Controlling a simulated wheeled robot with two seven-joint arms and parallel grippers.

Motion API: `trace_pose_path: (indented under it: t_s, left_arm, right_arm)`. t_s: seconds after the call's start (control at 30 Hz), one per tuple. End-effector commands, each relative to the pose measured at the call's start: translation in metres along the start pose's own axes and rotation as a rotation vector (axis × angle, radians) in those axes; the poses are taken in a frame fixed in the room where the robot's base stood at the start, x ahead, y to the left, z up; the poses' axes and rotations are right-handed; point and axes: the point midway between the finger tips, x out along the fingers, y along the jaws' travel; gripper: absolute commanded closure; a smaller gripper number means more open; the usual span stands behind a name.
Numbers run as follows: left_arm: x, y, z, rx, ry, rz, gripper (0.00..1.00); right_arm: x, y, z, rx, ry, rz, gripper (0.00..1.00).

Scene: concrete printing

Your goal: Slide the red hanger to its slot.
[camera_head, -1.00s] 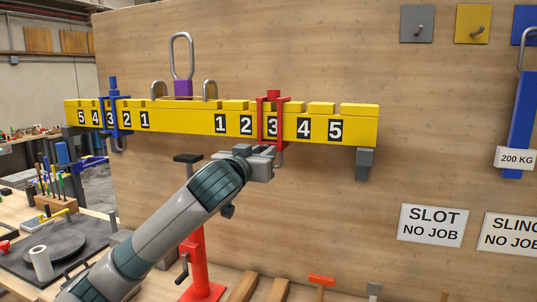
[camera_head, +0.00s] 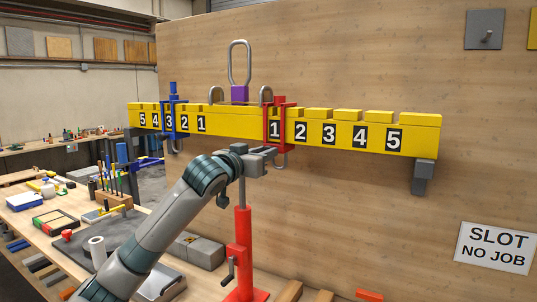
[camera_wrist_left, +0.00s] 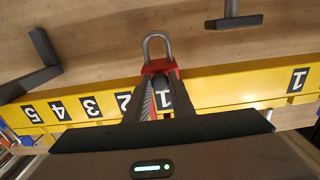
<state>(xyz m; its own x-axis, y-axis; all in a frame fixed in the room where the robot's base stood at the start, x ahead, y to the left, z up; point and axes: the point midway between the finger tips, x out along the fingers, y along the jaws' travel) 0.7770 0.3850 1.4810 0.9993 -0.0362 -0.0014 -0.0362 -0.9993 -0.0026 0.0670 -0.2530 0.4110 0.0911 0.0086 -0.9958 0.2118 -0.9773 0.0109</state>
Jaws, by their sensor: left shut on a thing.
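The yellow beam (camera_head: 235,121) has numbered slots on both sides of its middle. The red hanger (camera_head: 267,125) straddles the beam at the 1 of the right-hand numbers, its bars framing that digit. Its grey hook hangs below. My left gripper (camera_head: 272,158) is under the beam, shut on the red hanger's lower part. In the left wrist view, the dark fingers (camera_wrist_left: 161,95) meet the red hanger (camera_wrist_left: 160,67) by the 1, with its hook beyond. The blue hanger (camera_head: 168,118) sits at the 3 of the left-hand numbers. My right gripper is not in view.
A purple block with a tall lifting loop (camera_head: 239,62) stands above the beam's middle. A red stand (camera_head: 243,250) rises below the beam, close to my left arm. A wooden panel (camera_head: 350,60) is behind. The beam right of the red hanger is clear.

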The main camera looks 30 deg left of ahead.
Motion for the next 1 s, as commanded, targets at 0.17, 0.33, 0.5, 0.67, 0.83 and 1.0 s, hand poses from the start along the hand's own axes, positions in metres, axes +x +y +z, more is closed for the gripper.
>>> trace_pose_path:
  t_s: [0.17, 0.33, 0.5, 0.67, 0.83, 1.0]
  left_arm:
    - [0.0, -0.003, -0.002, 0.0, 0.003, -0.006, 0.6]
    - [0.0, -0.002, -0.002, 0.0, 0.002, -0.004, 0.6]
    - [-0.001, -0.001, -0.001, 0.0, 0.002, -0.003, 0.6]
    - [-0.007, -0.001, 0.0, -0.001, 0.002, -0.002, 0.6]
    - [-0.026, -0.002, 0.002, 0.0, 0.003, -0.003, 0.6]
    - [-0.056, -0.002, 0.003, 0.002, 0.004, -0.003, 0.6]
  right_arm:
    - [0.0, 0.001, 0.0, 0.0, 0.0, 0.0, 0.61]
    - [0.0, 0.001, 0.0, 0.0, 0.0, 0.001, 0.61]
    - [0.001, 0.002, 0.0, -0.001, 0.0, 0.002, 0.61]
    - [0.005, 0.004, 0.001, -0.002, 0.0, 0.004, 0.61]
    - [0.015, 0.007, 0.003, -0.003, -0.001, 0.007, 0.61]
    - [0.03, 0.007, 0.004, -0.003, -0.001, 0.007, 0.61]
